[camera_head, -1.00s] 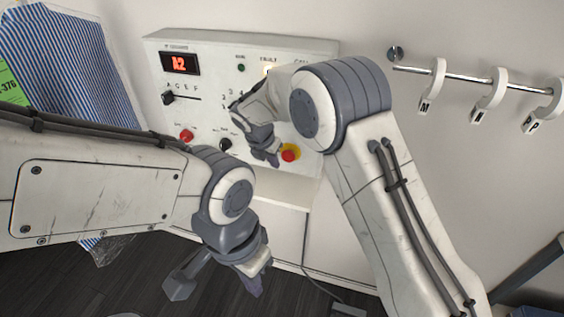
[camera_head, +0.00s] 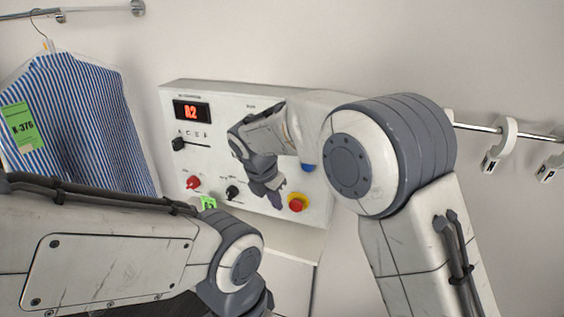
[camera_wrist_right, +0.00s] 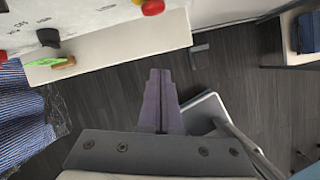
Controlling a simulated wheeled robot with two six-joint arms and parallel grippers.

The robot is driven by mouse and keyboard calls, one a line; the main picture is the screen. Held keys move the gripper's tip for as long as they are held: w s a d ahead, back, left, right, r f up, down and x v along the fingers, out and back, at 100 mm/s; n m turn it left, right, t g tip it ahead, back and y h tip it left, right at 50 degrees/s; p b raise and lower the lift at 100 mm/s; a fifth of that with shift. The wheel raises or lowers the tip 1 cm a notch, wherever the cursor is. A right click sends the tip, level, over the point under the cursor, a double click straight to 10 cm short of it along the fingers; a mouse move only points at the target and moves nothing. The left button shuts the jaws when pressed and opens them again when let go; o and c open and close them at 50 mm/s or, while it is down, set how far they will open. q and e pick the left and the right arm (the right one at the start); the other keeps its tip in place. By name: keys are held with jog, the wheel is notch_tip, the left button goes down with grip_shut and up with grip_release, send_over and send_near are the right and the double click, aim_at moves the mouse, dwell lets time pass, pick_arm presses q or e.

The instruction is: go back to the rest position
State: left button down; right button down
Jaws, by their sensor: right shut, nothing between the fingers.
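My right gripper (camera_head: 268,190) is in front of the white control panel (camera_head: 172,98), left of its red-and-yellow button (camera_head: 297,203). In the right wrist view its two fingers (camera_wrist_right: 161,102) are together with nothing between them. It appears apart from the panel; the exact gap is hard to judge in the head view. My left arm comes in from the left, and its wrist (camera_head: 240,270) runs off the bottom edge. The left fingers are out of frame.
The panel has a lit red display (camera_head: 191,112), a red knob (camera_head: 193,182) and black knobs. A small green item (camera_wrist_right: 62,63) lies on the white ledge (camera_wrist_right: 130,45). A striped shirt (camera_head: 85,115) hangs at left, a rail with lettered hooks (camera_head: 503,140) at right.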

jog(key=s+d+m+g+y, duration=0.1)
jog(key=s+d+m, duration=0.1)
jog(key=s+m, duration=0.5)
jog(key=s+d+f+m+g+y, duration=0.1)
jog(key=s+d+m, duration=0.2)
jog(key=s+m, duration=0.4)
jog(key=s+d+f+m+g+y, duration=0.1)
jog(key=s+d+m, duration=0.2)
jog(key=s, duration=1.6)
jog(key=m, duration=0.4)
jog(key=shift+d+g, duration=0.2)
jog(key=shift+g, duration=0.2)
jog(key=shift+s+f, duration=0.1)
